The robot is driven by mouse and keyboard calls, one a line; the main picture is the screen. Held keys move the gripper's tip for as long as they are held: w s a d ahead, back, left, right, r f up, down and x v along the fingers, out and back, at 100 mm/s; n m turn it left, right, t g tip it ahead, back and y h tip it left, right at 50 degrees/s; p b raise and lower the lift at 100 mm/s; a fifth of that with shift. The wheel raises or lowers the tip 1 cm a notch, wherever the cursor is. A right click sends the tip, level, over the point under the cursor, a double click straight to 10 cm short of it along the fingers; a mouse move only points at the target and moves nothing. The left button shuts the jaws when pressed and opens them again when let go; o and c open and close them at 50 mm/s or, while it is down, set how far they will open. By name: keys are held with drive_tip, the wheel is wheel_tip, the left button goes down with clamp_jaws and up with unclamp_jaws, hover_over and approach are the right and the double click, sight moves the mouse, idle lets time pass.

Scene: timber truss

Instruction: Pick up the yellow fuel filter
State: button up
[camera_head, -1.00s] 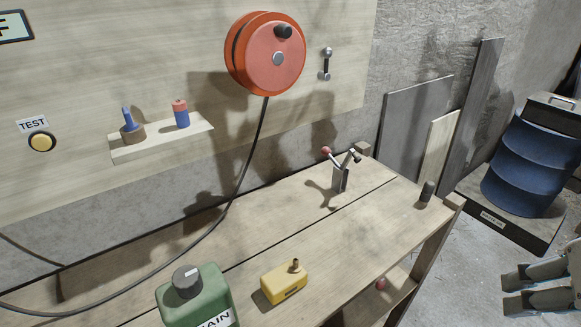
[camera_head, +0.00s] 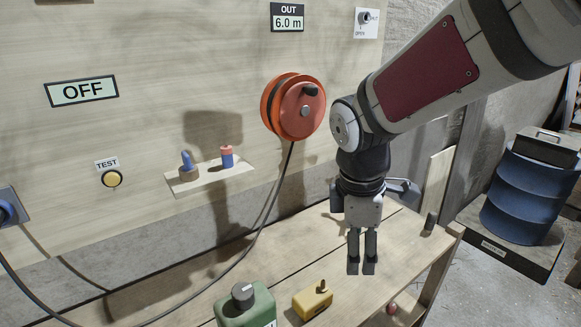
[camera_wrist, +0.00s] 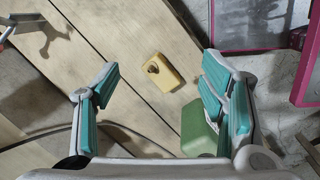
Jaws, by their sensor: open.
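The yellow fuel filter (camera_head: 313,300) is a small yellow block with a dark stub on top. It lies on the wooden workbench (camera_head: 285,262), to the right of a green container. My gripper (camera_head: 361,268) points down above the bench, up and to the right of the filter in the head view. In the wrist view, the filter (camera_wrist: 162,74) shows whole between my spread fingers, farther off on the bench. My gripper is open and empty, apart from the filter.
The green container (camera_head: 247,306) with a dark cap stands close beside the filter. An orange reel (camera_head: 293,106) with a hanging cable is on the back wall. A dark small cylinder (camera_head: 430,222) stands at the bench's right end. A blue drum (camera_head: 525,195) is beyond.

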sight(313, 294)
drive_tip(key=w+a+f+n+g+y+p, duration=0.1)
drive_tip(key=w+a+f+n+p, duration=0.1)
drive_tip(key=w+a+f+n, duration=0.35)
drive_tip(key=f+n, duration=0.1)
drive_tip(key=f, duration=0.3)
drive_tip(key=s+a+f+n, duration=0.1)
drive_tip(key=f, duration=0.4)
drive_tip(key=s+f+n+p, duration=0.1)
drive_tip(key=f, duration=0.4)
drive_tip(key=shift+a+f, duration=0.15)
drive_tip(key=c, duration=1.3)
drive_tip(key=shift+c, duration=0.2)
